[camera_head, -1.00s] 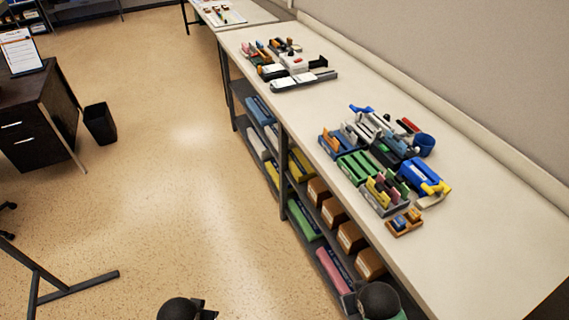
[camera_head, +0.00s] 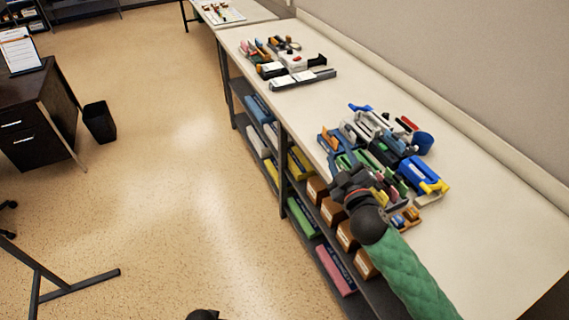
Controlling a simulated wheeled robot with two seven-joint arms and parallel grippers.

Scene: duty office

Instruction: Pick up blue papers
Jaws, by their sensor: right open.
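Blue paper packs (camera_head: 258,108) lie on the upper shelf under the long counter, toward its far half. My right gripper (camera_head: 342,176) is open over the counter's front edge, by the near cluster of stationery. It is well to the near side of the blue packs, and its jaws hold nothing that I can see. The green sleeve of my right arm comes in from the lower right. Of my left arm only a small dark part shows at the bottom edge; its jaws are not visible.
The long counter (camera_head: 480,215) carries a near cluster of trays and staplers and a far cluster of stationery. Yellow (camera_head: 300,163), green (camera_head: 303,219) and pink (camera_head: 335,270) packs and brown boxes (camera_head: 333,212) fill the shelves.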

